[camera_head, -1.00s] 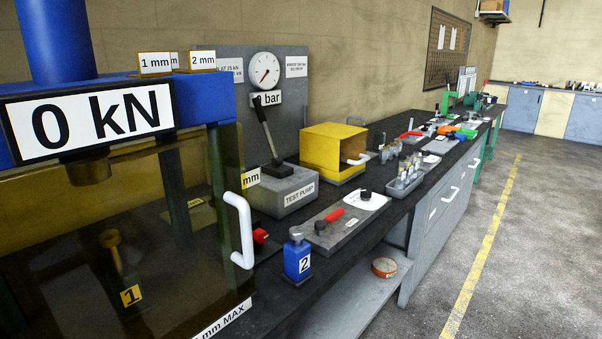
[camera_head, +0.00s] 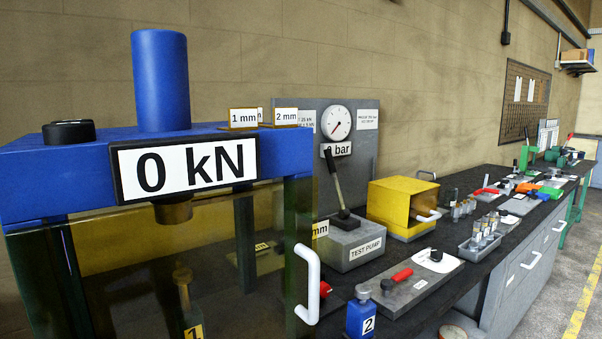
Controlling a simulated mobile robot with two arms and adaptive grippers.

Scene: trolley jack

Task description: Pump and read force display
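The force display (camera_head: 187,168) on the front of the blue press frame (camera_head: 60,170) reads 0 kN. The test pump (camera_head: 358,244) is a grey box on the bench, with its dark lever (camera_head: 337,180) standing up and leaning slightly. Behind it the round gauge (camera_head: 336,123) sits on a grey panel, above a label ending in "bar", partly covered by the lever. A jack marked 1 (camera_head: 192,325) stands inside the press behind the tinted guard, which has a white handle (camera_head: 307,284). Neither of my grippers is in view.
A blue jack marked 2 (camera_head: 360,318) stands on the bench right of the guard. A yellow box (camera_head: 402,207), a grey plate with a red-handled tool (camera_head: 410,283) and a tray of small parts (camera_head: 480,247) lie further right. The floor right of the bench is clear.

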